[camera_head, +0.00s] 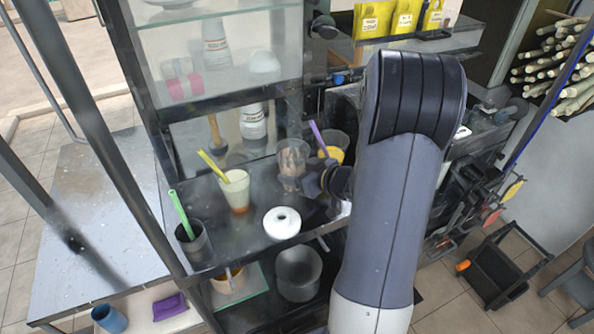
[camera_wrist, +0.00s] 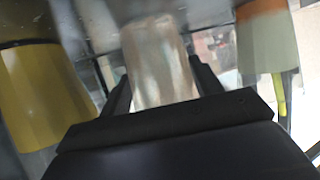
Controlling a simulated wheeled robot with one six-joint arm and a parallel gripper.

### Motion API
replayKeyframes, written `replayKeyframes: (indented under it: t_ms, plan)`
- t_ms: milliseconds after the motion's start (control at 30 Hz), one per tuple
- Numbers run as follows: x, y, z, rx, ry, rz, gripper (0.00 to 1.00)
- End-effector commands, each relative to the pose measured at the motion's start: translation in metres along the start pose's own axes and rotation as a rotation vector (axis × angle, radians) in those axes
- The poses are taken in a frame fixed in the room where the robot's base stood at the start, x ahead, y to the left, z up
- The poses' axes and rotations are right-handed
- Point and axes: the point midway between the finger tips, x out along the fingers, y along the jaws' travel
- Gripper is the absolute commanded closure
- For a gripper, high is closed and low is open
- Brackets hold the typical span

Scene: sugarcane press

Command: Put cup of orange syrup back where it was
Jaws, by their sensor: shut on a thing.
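My gripper (camera_head: 318,182) is shut on a clear, pale brownish cup (camera_head: 292,163) at the shelf's right side. The cup also shows between the fingers in the wrist view (camera_wrist: 158,62); I cannot tell whether it touches the shelf. Left of it stands a whitish cup with an orange bottom and yellow straw (camera_head: 237,188), also at the right of the wrist view (camera_wrist: 268,48). Behind my gripper is a cup of yellow-orange liquid with a purple straw (camera_head: 336,147), partly hidden by my arm. A yellow cup fills the wrist view's left (camera_wrist: 40,92). Which one is orange syrup is unclear.
A white round jar (camera_head: 282,222) stands at the dark shelf's front edge. A dark cup with a green straw (camera_head: 194,243) is at its left end. A white bottle (camera_head: 253,122) stands behind. A glass-fronted cabinet frame (camera_head: 160,130) borders the shelf on the left.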

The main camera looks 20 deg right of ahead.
Motion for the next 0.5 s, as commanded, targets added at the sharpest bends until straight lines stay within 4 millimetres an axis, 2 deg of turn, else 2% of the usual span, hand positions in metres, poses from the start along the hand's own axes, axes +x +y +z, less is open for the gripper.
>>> replayKeyframes:
  t_ms: [33,300,500]
  plan:
    - [0.0004,0.0000,0.0012,0.000,0.000,0.000,0.37]
    - [0.0002,-0.0001,0.0007,0.000,0.000,0.000,0.17]
    - [0.0000,-0.0001,0.0002,0.000,0.000,0.000,0.17]
